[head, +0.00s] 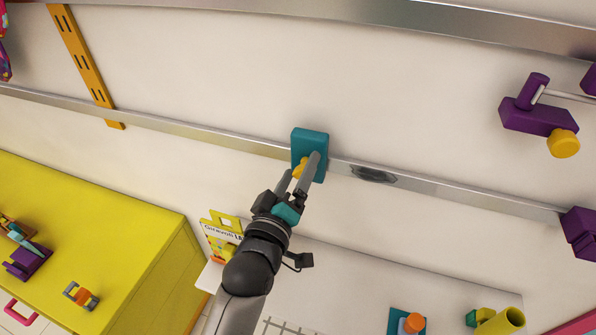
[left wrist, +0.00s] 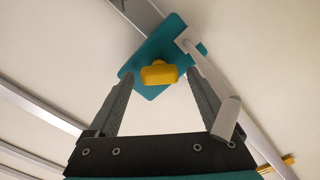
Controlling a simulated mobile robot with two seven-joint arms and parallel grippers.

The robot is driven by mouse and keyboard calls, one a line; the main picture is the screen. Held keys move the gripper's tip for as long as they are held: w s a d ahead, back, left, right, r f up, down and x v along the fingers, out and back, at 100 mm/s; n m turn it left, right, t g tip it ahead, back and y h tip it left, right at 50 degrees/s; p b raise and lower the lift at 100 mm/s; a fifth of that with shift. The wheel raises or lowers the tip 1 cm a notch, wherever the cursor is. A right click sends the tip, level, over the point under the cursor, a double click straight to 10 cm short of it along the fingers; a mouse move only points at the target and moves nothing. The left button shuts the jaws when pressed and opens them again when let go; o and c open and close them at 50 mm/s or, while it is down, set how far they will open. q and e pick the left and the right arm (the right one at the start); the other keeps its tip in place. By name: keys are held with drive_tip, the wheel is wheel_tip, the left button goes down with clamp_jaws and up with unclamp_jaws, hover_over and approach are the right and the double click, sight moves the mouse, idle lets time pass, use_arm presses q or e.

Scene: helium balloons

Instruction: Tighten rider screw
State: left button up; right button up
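The rider is a teal block (head: 311,137) on the metal wall rail, with a yellow knob-shaped screw (head: 299,171) on its face. In the left wrist view the rider (left wrist: 150,52) is tilted and the yellow screw (left wrist: 160,73) faces me. My left gripper (head: 300,166) is at the rider. Its two fingers, also in the left wrist view (left wrist: 160,82), are apart on either side of the screw, with a visible gap on each side. The fingers partly hide the screw in the head view. My right gripper is not in view.
The rail (head: 440,189) runs across the wall. A purple clamp with a yellow knob (head: 563,144) is at upper right. A yellow cabinet (head: 100,215) stands at left with small objects on it. A white bar (left wrist: 213,85) crosses beside the right finger in the left wrist view.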

use_arm(q)
clamp_jaws()
drive_tip(key=shift+r+m+p, duration=0.15)
drive_tip(key=shift+m+p, duration=0.65)
drive_tip(key=shift+p, duration=0.25)
drive_tip(key=m+p, duration=0.2)
drive_tip(key=shift+d+r+m, duration=0.1)
drive_tip(key=shift+m, duration=0.2)
drive_tip(key=m+p, duration=0.2)
drive_tip(key=m, duration=0.1)
drive_tip(key=shift+d+m+p, duration=0.1)
drive_tip(key=shift+m+p, duration=0.65)
drive_tip(key=shift+m, duration=0.35)
unclamp_jaws()
